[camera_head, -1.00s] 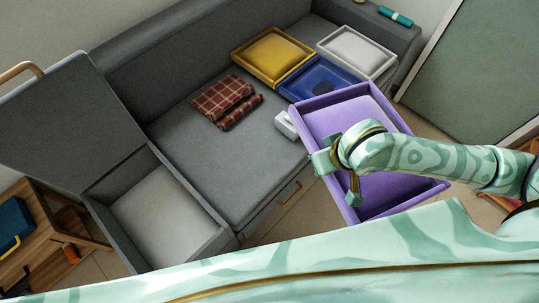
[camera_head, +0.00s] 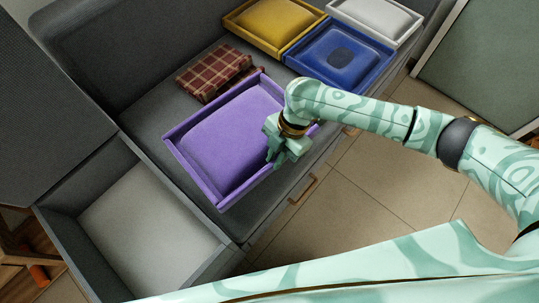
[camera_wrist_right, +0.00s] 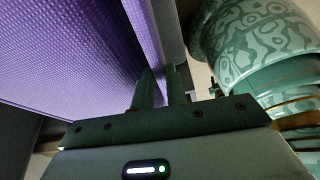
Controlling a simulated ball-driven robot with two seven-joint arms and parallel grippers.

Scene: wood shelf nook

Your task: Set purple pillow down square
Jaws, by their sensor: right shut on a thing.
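The purple pillow (camera_head: 230,135) sits in a shallow purple frame with raised rims, over the grey sofa seat (camera_head: 150,113). Its sides run roughly along the seat's edges. I cannot tell whether it touches the seat or hangs just above it. My right gripper (camera_head: 274,148) is shut on its right-hand rim. In the right wrist view, the two dark fingers (camera_wrist_right: 158,80) pinch the rim, and the purple surface (camera_wrist_right: 70,50) fills the upper left. My left gripper is out of view.
A folded plaid blanket (camera_head: 214,70) lies just behind the purple pillow. Yellow (camera_head: 272,22), blue (camera_head: 340,60) and white (camera_head: 376,18) framed cushions sit at the back right. An open storage box (camera_head: 150,225) is at the lower left. Tiled floor (camera_head: 385,190) is clear at the right.

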